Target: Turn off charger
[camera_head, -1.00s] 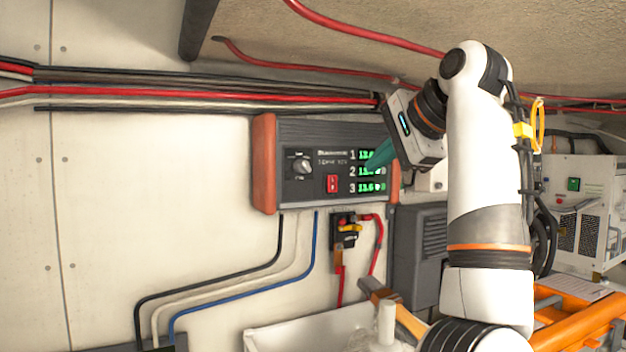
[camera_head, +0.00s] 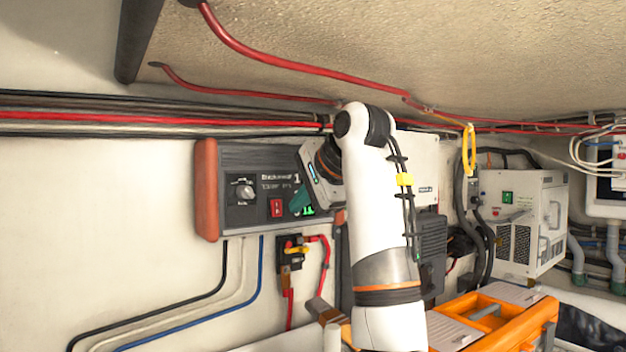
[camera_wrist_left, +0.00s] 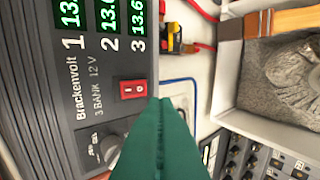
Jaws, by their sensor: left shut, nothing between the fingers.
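The charger (camera_head: 265,165) is a dark grey wall unit with orange end caps, a round knob (camera_head: 244,190) and a red rocker switch (camera_head: 276,208). In the left wrist view the switch (camera_wrist_left: 133,89) shows white I and O marks; I cannot tell which side is pressed. Green displays (camera_wrist_left: 107,14) are lit there. My left gripper (camera_head: 297,205) has green fingers, shut and empty, in front of the charger just right of the switch. In the left wrist view its fingertips (camera_wrist_left: 165,101) appear close beside the switch; contact is unclear. My arm hides the charger's right part.
A black, red and yellow fitting (camera_head: 291,252) with red cables is below the charger. Red and black cables (camera_head: 100,117) run along the wall above. A brush with a wooden handle (camera_wrist_left: 290,22) lies over a pale bin (camera_wrist_left: 262,128). An orange tool carrier (camera_head: 535,318) stands at lower right.

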